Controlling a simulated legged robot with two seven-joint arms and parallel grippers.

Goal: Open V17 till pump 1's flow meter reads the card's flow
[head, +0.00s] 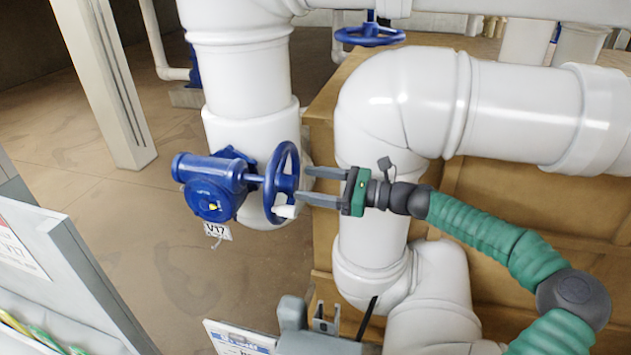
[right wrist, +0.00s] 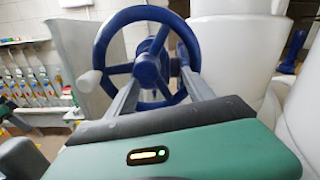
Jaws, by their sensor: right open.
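The blue V17 valve (head: 213,185) sits on a white vertical pipe, with a white V17 tag (head: 217,232) hanging below it. Its blue spoked handwheel (head: 282,182) faces right and has a white knob (head: 285,211) low on the rim. My right gripper (head: 303,184) is open, its two grey fingers pointing at the wheel's face. In the right wrist view the handwheel (right wrist: 148,12) stands ahead, its lower part between the fingers; I cannot tell whether they touch it. The knob (right wrist: 90,78) is at left there. No readable flow meter or flow card shows.
Large white pipes (head: 400,105) stand close beside and behind my right arm, with a wooden crate (head: 500,200) behind them. A second blue handwheel (head: 369,35) is at the back. A printed plate (head: 240,340) and a grey fixture are at the bottom.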

